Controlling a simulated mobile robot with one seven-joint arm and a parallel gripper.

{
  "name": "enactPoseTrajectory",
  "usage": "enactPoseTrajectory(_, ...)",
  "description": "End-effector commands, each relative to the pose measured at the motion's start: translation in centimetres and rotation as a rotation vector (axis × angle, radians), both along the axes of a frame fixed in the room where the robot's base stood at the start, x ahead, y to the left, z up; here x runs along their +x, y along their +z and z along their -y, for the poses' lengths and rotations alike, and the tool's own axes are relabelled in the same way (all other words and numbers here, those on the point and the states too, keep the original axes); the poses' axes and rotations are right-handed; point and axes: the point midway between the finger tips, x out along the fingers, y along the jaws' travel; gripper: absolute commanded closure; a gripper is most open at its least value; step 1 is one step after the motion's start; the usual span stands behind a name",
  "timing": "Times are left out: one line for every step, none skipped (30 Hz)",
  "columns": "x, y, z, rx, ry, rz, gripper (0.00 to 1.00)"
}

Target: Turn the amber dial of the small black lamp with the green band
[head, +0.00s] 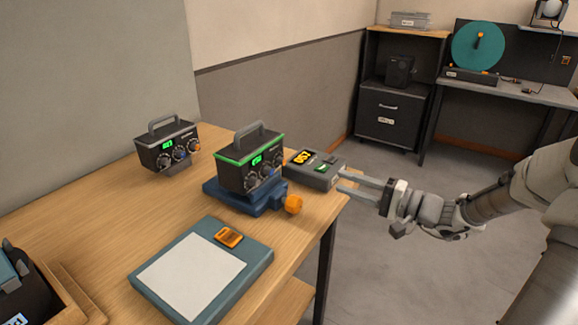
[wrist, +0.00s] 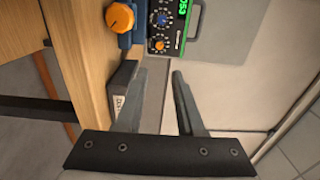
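The small black lamp with a green band (head: 250,174) stands on a blue base on the wooden table in the head view. It has a grey handle, a green display and several dials on its front. In the wrist view, part of its dark face (wrist: 184,20) shows at the top, with a small amber dial (wrist: 159,45) beside a blue dial (wrist: 162,19). My gripper (head: 341,182) is at the table's right edge, right of the lamp and apart from it. Its two fingers are spread and empty (wrist: 162,72); the amber dial appears beyond the gap between their tips.
The blue base (head: 225,198) carries a large orange knob (head: 293,204). A dark box with a yellow display (head: 317,177) lies close to my fingertips. A similar black lamp without green band (head: 165,152) stands behind left. A blue clipboard-like panel (head: 149,283) lies in front.

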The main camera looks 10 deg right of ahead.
Motion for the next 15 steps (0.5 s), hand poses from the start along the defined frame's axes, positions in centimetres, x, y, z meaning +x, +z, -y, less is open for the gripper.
enactPoseTrajectory(0.6, -0.1, -0.8, 0.001, 0.004, 0.001, 0.63)
enactPoseTrajectory(1.0, -0.2, -1.2, 0.001, 0.005, 0.000, 0.63)
enactPoseTrajectory(1.6, -0.2, -1.8, 0.001, 0.006, 0.001, 0.63)
enactPoseTrajectory(2.1, -0.2, -2.3, 0.001, 0.005, 0.000, 0.63)
enactPoseTrajectory(2.6, -0.2, -2.8, 0.001, 0.006, -0.001, 0.63)
enactPoseTrajectory(3.2, -0.2, -3.5, 0.002, 0.006, -0.001, 0.63)
enactPoseTrajectory(3.7, -0.2, -3.9, 0.001, 0.005, -0.001, 0.63)
enactPoseTrajectory(4.1, -0.2, -4.4, 0.001, 0.007, -0.001, 0.63)
enactPoseTrajectory(4.8, -0.2, -5.0, 0.001, 0.006, -0.001, 0.63)
enactPoseTrajectory(5.2, -0.2, -5.5, 0.001, 0.006, -0.001, 0.63)
enactPoseTrajectory(5.7, -0.3, -5.9, 0.001, 0.006, -0.002, 0.63)
enactPoseTrajectory(6.3, -0.2, -6.6, 0.001, 0.006, -0.001, 0.63)
enactPoseTrajectory(6.8, -0.2, -7.0, 0.000, 0.006, -0.001, 0.63)
enactPoseTrajectory(7.2, -0.2, -7.5, 0.001, 0.006, -0.001, 0.63)
enactPoseTrajectory(7.8, -0.2, -8.0, 0.001, 0.005, -0.002, 0.63)
